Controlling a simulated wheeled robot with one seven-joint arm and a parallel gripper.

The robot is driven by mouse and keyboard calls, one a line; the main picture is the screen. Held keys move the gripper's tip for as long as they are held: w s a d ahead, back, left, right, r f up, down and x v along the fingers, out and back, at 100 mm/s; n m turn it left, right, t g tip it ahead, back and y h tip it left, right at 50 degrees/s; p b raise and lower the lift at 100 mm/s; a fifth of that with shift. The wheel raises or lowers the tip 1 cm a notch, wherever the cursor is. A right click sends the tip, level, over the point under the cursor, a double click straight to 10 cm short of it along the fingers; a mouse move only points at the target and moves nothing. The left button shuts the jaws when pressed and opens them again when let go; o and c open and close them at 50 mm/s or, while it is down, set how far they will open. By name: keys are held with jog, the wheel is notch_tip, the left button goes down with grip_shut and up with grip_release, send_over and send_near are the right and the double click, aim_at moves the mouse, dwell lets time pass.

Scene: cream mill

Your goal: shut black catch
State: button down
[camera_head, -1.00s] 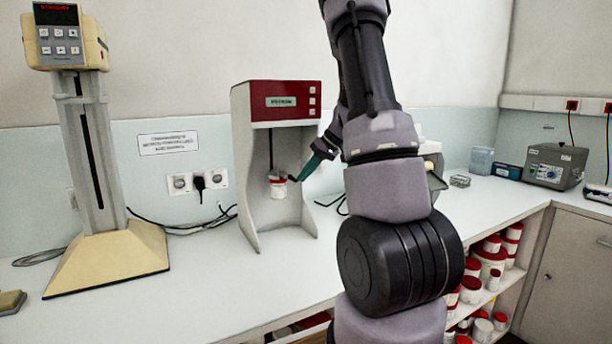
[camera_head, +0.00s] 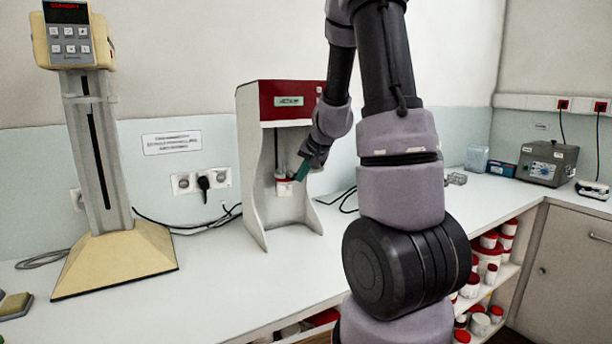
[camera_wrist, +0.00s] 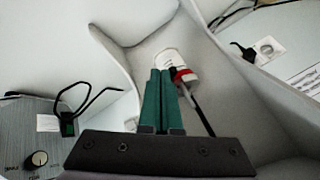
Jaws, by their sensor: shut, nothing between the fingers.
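The cream mill (camera_head: 250,150) has a red head and a pale open-fronted body on the counter. A small white jar with a red band (camera_head: 284,188) hangs under its dark spindle (camera_head: 276,150). The jar also shows in the wrist view (camera_wrist: 167,60), with the spindle (camera_wrist: 200,108) running down and right from it. My gripper (camera_head: 301,174) has green fingers. They are shut and empty, with their tips close beside the jar; I cannot tell whether they touch. In the wrist view the fingertips (camera_wrist: 160,71) overlap the jar's lower edge. I cannot make out the black catch; the fingers may hide it.
A cream-coloured stand mixer (camera_head: 110,255) stands at the left. A grey box with knobs (camera_head: 548,160) sits at the back right. Sockets and cables (camera_head: 204,183) are behind the mill. The mill's side walls bound the space around the jar.

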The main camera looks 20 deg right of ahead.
jog(key=shift+w+a+m, duration=0.2)
jog(key=shift+a, duration=0.4)
jog(key=shift+w+a+m, duration=0.2)
jog(key=shift+a, duration=0.35)
jog(key=shift+d, duration=0.1)
jog(key=shift+w+d, duration=0.5)
jog(key=shift+d, duration=0.05)
